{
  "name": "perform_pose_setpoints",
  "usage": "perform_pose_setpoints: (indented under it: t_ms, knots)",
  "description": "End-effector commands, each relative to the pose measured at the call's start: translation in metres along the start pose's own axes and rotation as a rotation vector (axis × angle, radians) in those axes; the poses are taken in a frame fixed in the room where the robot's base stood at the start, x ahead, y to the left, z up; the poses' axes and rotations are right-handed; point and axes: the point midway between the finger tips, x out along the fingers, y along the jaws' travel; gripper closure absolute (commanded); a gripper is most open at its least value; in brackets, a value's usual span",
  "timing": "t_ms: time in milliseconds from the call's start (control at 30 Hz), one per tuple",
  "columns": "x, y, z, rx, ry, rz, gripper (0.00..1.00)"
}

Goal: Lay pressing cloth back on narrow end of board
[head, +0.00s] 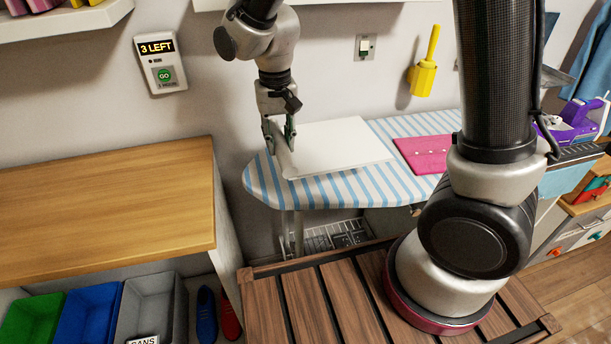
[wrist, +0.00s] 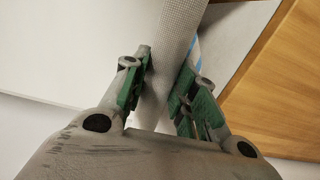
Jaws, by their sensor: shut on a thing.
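The pressing cloth (head: 342,147) is a white sheet over the left, narrow end of the blue-and-white striped ironing board (head: 330,191). My gripper (head: 280,136) is at the cloth's left edge, above the board's tip. In the wrist view my gripper (wrist: 165,90) is shut on a rolled or raised edge of the cloth (wrist: 178,50), which runs up between the green finger pads. The rest of the cloth looks flat and slightly above or on the board; I cannot tell how much of it touches.
A folded pink cloth (head: 427,153) lies further right on the board. A wooden counter (head: 110,195) stands at the left, with bins (head: 90,312) below. A purple iron (head: 572,122) is at the far right. A yellow holder (head: 424,78) hangs on the wall.

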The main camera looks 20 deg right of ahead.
Motion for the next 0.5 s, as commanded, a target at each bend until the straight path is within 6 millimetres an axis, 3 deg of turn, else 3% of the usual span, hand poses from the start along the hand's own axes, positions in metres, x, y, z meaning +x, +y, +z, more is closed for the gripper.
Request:
perform_pose_setpoints:
  t_ms: [200, 500]
  knots:
    - [0.042, 0.001, 0.001, 0.017, -0.005, 0.004, 0.96]
    - [0.074, 0.001, 0.001, 0.017, -0.004, 0.003, 0.96]
